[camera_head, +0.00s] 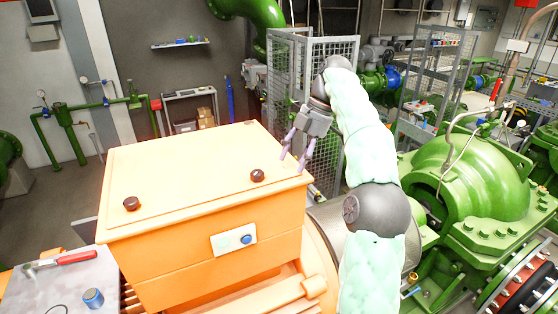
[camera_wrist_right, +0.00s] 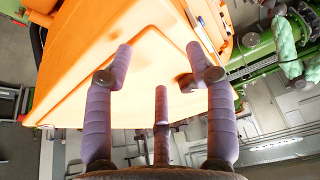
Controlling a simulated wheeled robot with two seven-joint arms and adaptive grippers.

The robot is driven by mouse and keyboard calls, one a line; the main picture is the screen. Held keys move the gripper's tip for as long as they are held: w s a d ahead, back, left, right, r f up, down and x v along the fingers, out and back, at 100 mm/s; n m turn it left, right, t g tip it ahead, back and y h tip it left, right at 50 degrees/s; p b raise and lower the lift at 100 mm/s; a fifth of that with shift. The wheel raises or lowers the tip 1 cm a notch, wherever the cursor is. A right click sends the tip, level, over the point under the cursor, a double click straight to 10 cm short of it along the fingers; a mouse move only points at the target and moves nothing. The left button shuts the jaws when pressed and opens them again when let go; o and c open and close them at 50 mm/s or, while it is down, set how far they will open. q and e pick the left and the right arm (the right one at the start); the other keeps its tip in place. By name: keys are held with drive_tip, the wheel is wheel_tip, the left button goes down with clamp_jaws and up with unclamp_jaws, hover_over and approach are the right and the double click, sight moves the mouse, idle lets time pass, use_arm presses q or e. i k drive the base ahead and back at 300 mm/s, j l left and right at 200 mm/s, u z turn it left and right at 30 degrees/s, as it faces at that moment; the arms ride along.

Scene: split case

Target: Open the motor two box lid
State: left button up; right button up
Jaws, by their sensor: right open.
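The orange motor box (camera_head: 205,240) stands at the left of the head view, its flat lid (camera_head: 200,170) down on it. Two dark knobs sit on the lid near its front edge, a left knob (camera_head: 131,203) and a right knob (camera_head: 257,175). My right gripper (camera_head: 294,160) is open and empty beside the lid's right edge, fingers pointing down. In the right wrist view the spread fingers of my right gripper (camera_wrist_right: 157,70) show in front of the orange box (camera_wrist_right: 95,65). Whether a finger touches the box I cannot tell. My left gripper is not in view.
A grey surface (camera_head: 50,285) at lower left holds a red-handled tool (camera_head: 68,259) and a small blue cylinder (camera_head: 93,298). A large green pump (camera_head: 465,185) stands to the right of my arm. A mesh cage (camera_head: 330,70) stands behind my gripper. The space above the lid is clear.

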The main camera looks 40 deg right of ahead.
sight(149, 186)
drive_tip(key=k, duration=1)
